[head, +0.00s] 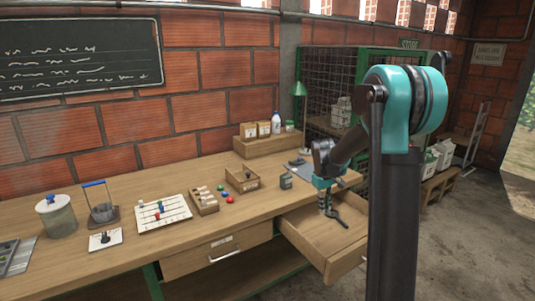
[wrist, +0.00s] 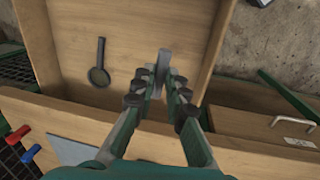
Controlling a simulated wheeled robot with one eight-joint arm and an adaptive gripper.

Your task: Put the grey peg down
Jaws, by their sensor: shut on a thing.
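The grey peg (wrist: 163,58) shows in the wrist view between the fingertips of my gripper (wrist: 162,88), which is shut on it. In the head view my gripper (head: 325,205) points down over the open wooden drawer (head: 305,233); the peg is too small to make out there. The bare drawer floor (wrist: 132,22) lies beneath the peg in the wrist view. I cannot tell whether the peg touches it.
A dark round-headed tool with a handle (wrist: 98,75) lies in the drawer, left of the peg in the wrist view. Drawer walls stand on either side. The workbench (head: 120,195) holds several trays, a jar (head: 57,217) and small boxes.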

